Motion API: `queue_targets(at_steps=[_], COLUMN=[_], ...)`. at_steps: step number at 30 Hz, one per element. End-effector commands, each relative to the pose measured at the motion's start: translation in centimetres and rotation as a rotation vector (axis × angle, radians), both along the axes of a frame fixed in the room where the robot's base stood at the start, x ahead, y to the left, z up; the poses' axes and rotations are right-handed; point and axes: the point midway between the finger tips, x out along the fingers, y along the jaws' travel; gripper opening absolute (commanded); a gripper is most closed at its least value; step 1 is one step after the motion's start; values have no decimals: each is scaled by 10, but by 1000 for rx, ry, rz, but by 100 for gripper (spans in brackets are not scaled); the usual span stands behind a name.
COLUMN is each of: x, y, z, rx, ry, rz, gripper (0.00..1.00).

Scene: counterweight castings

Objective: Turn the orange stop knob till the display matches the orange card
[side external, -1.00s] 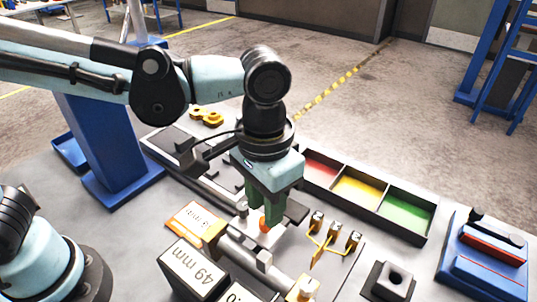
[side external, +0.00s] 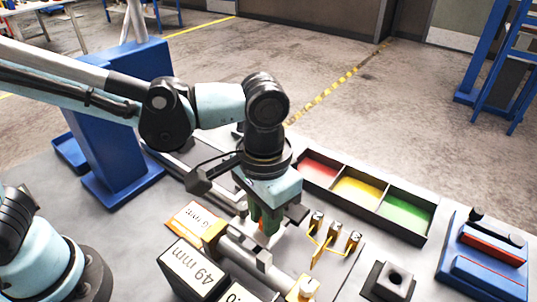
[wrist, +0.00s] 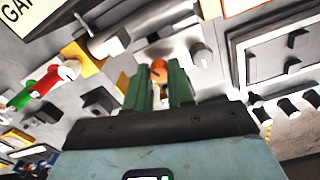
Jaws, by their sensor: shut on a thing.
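My gripper (side external: 264,224) points straight down, its green fingers shut on the orange stop knob (wrist: 158,68). In the side view the fingers hide most of the knob. In the wrist view the knob shows between the fingertips (wrist: 159,76). The orange card (side external: 193,219) lies at the left of the fixture; its figure is too small and slanted to read, though "mm" shows. A dark box with a white face reading "49 mm" (side external: 195,270) stands in front of the card; I cannot tell whether it is the display.
A second labelled box (side external: 238,293) is cut off at the bottom edge. A metal bar (side external: 243,253) with brass-coloured ends runs beside my gripper. A brass pronged piece (side external: 331,238) stands close on the right. Behind is a tray (side external: 420,236) with red, yellow and green compartments.

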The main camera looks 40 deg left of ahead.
Motion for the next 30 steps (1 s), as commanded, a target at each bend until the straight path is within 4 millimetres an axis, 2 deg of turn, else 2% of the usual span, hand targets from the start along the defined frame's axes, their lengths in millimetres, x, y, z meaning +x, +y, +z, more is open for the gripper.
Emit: queue_targets(at_steps=[11,30], x=[0,0], y=[0,0], z=[0,0], rx=[0,0], ry=[1,0], rz=[-113,-688], gripper=[0,0])
